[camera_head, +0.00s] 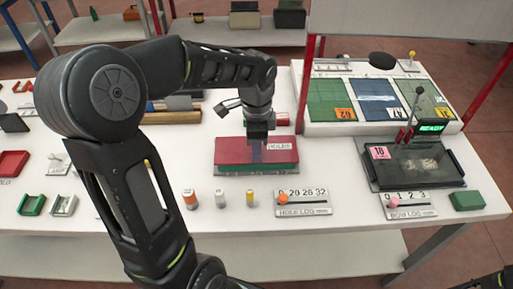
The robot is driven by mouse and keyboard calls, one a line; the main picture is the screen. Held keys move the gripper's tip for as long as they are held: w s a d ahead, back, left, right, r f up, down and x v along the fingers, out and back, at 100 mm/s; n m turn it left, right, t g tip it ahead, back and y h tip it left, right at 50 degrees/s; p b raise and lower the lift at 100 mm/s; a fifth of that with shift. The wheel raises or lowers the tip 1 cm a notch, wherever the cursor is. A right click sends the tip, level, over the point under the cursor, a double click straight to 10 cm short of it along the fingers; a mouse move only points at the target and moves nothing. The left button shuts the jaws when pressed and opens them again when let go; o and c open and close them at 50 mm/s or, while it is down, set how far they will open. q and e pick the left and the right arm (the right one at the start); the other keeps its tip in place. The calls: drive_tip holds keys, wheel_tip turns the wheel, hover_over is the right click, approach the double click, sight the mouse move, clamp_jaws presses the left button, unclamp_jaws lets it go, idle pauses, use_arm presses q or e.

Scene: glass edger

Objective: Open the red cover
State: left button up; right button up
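The red cover (232,150) is the flat red top of a low box with a green base (232,170), on the white table near the middle. The cover looks closed and lies flat. My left gripper (257,143) points down over the right half of the cover. Its dark fingers are at or just above the red surface; I cannot tell whether they touch it. The finger gap is too small to judge. My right gripper is not seen; only a dark part shows at the bottom right corner.
Small bottles (220,199) and a "HOLE LOG" plate (303,202) stand in front of the box. A dark machine with a "READY" display (431,128) and a raised panel rack (380,127) are to the right. Small trays (32,204) lie at left.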

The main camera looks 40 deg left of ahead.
use_arm(q)
clamp_jaws()
idle(0.9)
